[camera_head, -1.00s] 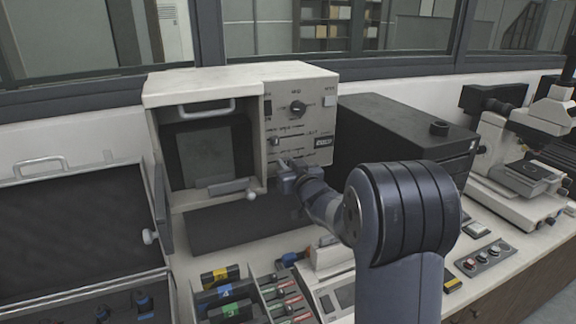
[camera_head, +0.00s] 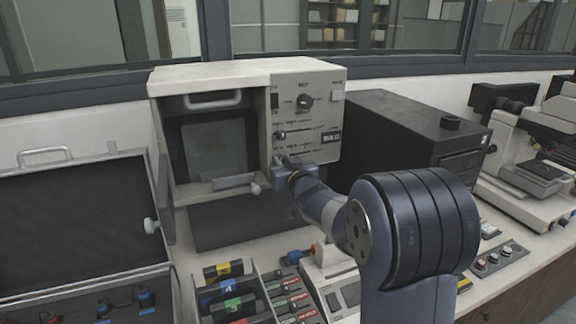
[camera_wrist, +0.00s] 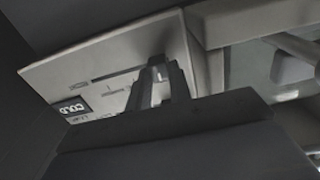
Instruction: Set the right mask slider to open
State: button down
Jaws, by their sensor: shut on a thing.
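The pale control panel (camera_head: 325,112) of the press has two horizontal sliders to the right of its window. The upper slider's knob (camera_head: 281,135) stands near the left end of its slot. My gripper (camera_head: 282,160) is at the left end of the lower slider, shut on that slider's knob, which its fingers mostly hide. In the wrist view, the fingers of my gripper (camera_wrist: 160,86) stand against the panel (camera_wrist: 105,72) close to its edge by the window. The slider labels are too small to read.
The press window frame (camera_head: 215,187) lies just left of the sliders. A dark box (camera_head: 395,130) stands close on the right, with a microscope (camera_head: 535,165) beyond it. An open case (camera_head: 75,215) is at the left. Coloured holders (camera_head: 230,285) stand in front.

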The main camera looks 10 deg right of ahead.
jog(key=shift+a, duration=0.15)
jog(key=c, duration=1.4)
grip_release()
jog(key=shift+a, duration=0.15)
jog(key=shift+o, duration=0.6)
jog(key=shift+d, duration=0.2)
